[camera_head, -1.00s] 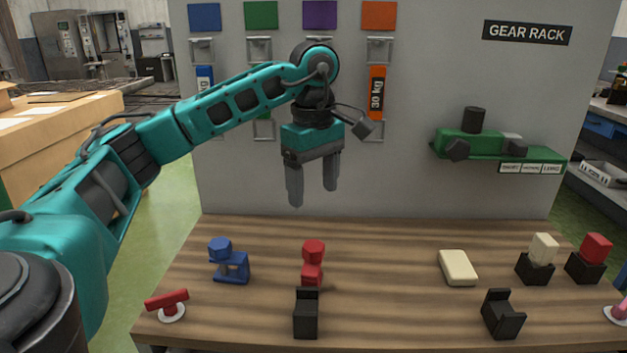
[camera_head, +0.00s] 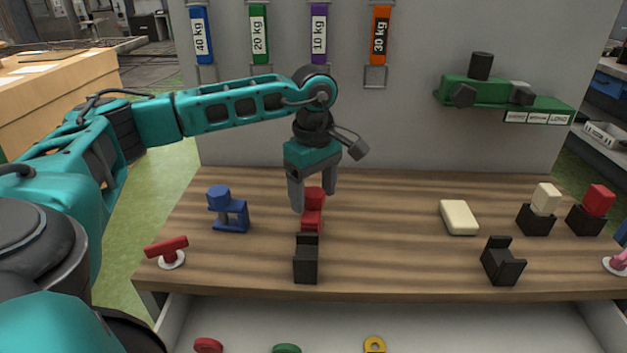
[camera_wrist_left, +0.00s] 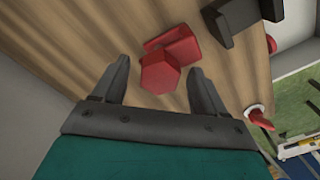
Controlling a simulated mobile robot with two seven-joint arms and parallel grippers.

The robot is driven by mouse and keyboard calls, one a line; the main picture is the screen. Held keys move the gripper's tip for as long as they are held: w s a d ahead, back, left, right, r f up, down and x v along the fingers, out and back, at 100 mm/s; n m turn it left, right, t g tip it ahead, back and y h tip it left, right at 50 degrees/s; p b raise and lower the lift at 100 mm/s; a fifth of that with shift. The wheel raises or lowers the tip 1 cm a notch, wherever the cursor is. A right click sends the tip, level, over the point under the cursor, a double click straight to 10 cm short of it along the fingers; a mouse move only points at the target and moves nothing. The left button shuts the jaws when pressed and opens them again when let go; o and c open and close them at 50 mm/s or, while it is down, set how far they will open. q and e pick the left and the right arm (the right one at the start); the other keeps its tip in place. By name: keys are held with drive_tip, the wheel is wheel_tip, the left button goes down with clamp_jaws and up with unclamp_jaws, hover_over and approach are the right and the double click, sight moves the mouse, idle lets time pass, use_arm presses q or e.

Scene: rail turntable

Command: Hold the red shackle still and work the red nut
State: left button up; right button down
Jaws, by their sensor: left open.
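The red shackle (camera_head: 312,220) stands on the wooden table, left of the middle. The red nut (camera_head: 316,192) sits on top of it, partly hidden by a finger in the head view. In the left wrist view, the six-sided nut (camera_wrist_left: 159,76) shows between my fingers, with the shackle (camera_wrist_left: 186,50) beyond it. My left gripper (camera_head: 314,199) is open and points down at the nut, one finger on each side. In the left wrist view, the gripper (camera_wrist_left: 161,82) shows gaps on both sides of the nut. My right gripper is not in view.
A black block (camera_head: 306,262) stands just in front of the shackle. A blue shackle (camera_head: 232,214) is to the left, a red handle (camera_head: 167,247) at the front left. A cream block (camera_head: 459,217) lies right. An open drawer (camera_head: 460,325) shows below the table.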

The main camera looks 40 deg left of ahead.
use_arm(q)
drive_tip(key=shift+c, duration=0.3)
drive_tip(key=c, duration=1.2)
drive_tip(key=n+p, duration=0.1)
drive_tip(key=n, duration=0.4)
drive_tip(key=shift+n, duration=0.5)
drive_tip(key=n+p, duration=0.1)
drive_tip(key=n, duration=0.1)
drive_tip(key=shift+r+n, duration=0.1)
drive_tip(key=shift+n, duration=0.3)
drive_tip(key=n+p, duration=0.1)
drive_tip(key=n, duration=0.2)
